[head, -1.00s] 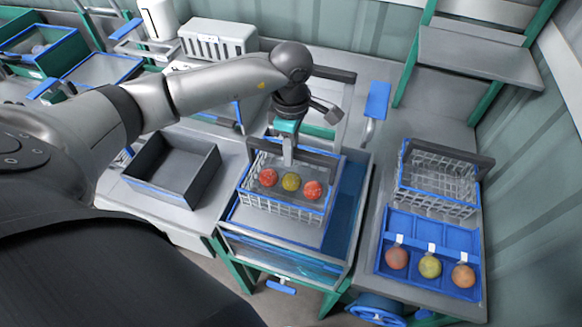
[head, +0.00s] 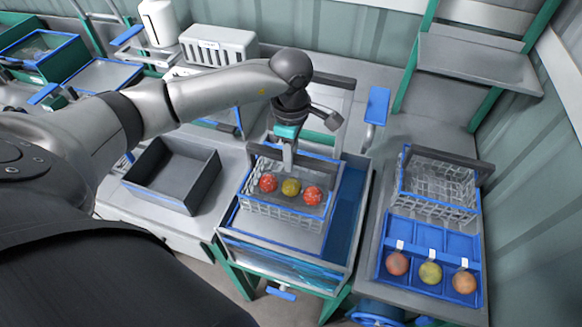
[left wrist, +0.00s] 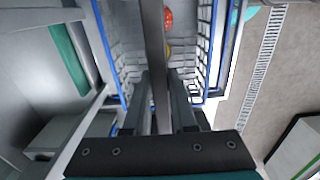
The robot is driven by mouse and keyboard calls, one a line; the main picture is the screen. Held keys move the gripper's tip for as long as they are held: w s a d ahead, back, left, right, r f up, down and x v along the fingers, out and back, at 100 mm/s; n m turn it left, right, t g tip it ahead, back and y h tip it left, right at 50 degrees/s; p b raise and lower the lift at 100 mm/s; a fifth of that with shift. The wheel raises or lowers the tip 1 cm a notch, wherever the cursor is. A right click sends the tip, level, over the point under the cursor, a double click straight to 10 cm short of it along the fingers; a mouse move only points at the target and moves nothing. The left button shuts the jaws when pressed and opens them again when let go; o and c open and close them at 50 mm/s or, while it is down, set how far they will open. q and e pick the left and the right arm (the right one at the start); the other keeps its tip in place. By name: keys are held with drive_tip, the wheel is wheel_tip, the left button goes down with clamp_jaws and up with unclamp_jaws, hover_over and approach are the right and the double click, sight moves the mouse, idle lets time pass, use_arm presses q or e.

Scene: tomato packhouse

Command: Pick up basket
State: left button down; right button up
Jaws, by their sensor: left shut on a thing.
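A white wire basket (head: 285,212) with a blue rim and a dark handle (head: 318,156) holds two red tomatoes (head: 268,183) (head: 313,196) and a yellow one (head: 291,187). It is over a blue-edged tank (head: 345,235); whether its base touches anything under it is unclear. My left gripper (head: 289,154) points down from above and is shut on the basket's handle. In the left wrist view the handle (left wrist: 155,50) runs between the two fingers (left wrist: 162,105), with the basket's wire walls (left wrist: 202,62) beyond. My right gripper is not in view.
A second, empty-looking wire basket (head: 438,185) stands at the right, behind a blue divided tray (head: 430,238) with three tomatoes in its front row. An empty grey crate (head: 172,172) is left of the tank. A white ribbed box (head: 218,45) stands at the back.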

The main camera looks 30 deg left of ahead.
use_arm(q)
drive_tip(key=shift+r, duration=0.1)
wheel_tip(320, 180, up, 20)
idle(0.5)
